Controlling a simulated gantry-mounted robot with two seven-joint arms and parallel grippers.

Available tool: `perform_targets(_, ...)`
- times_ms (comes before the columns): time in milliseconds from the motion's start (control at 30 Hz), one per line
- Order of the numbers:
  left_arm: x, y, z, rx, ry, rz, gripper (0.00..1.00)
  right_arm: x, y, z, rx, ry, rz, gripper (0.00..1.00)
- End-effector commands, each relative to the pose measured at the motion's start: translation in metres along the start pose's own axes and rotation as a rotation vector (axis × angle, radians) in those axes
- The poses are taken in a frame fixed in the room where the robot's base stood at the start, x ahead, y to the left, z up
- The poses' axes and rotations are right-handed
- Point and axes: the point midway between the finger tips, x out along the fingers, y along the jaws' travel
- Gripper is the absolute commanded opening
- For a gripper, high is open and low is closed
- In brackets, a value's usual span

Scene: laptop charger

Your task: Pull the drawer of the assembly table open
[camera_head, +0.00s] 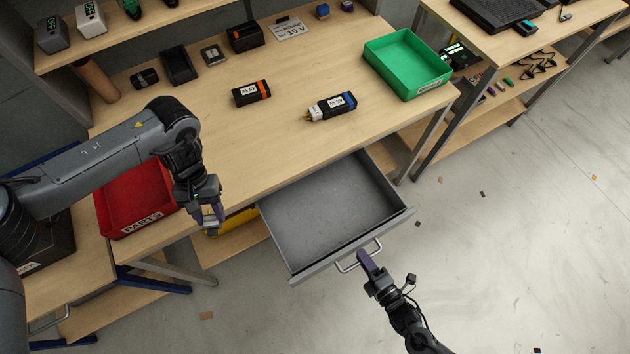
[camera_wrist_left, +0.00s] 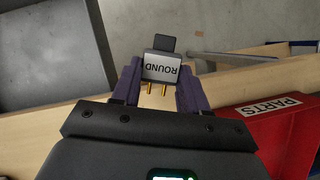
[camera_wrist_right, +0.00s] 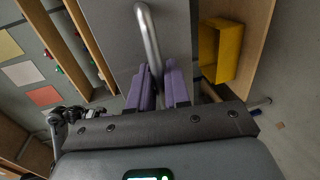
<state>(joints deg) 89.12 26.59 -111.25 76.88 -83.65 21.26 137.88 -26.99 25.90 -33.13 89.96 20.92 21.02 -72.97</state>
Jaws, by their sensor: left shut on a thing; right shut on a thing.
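The grey drawer (camera_head: 335,215) of the assembly table (camera_head: 215,120) stands pulled out from the front, and its inside looks empty. Its metal bar handle (camera_head: 360,258) is on the front panel. My right gripper (camera_head: 366,262) is at the handle, and in the right wrist view its purple fingers (camera_wrist_right: 160,85) are shut around the handle bar (camera_wrist_right: 150,40). My left gripper (camera_head: 212,215) is left of the drawer, above the table's front edge. In the left wrist view its fingers (camera_wrist_left: 160,85) are shut on a plug adapter labelled ROUND (camera_wrist_left: 161,68) with two brass pins.
A red PARTS bin (camera_head: 135,200) stands at the left, and a yellow bin (camera_head: 232,222) is below the tabletop.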

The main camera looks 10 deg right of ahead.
Motion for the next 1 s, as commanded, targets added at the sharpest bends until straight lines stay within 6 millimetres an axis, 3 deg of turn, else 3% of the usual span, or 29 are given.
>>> perform_targets(233, 0.000, 0.000, 0.000, 0.000, 0.000, 0.000, 0.12, 0.000, 0.001, 0.000, 0.000, 0.000, 0.002, 0.00)
perform_targets(267, 0.000, 0.000, 0.000, 0.000, 0.000, 0.000, 0.12, 0.000, 0.001, 0.000, 0.000, 0.000, 0.002, 0.20)
perform_targets(333, 0.000, 0.000, 0.000, 0.000, 0.000, 0.000, 0.12, 0.000, 0.001, 0.000, 0.000, 0.000, 0.002, 0.29)
perform_targets(733, -0.001, 0.000, 0.001, 0.000, 0.000, 0.000, 0.12, -0.006, 0.000, 0.000, 0.000, 0.000, -0.002, 0.29)
perform_targets(1000, -0.008, 0.000, 0.003, 0.000, 0.000, 0.000, 0.12, -0.044, 0.000, 0.000, 0.000, 0.001, -0.003, 0.29)
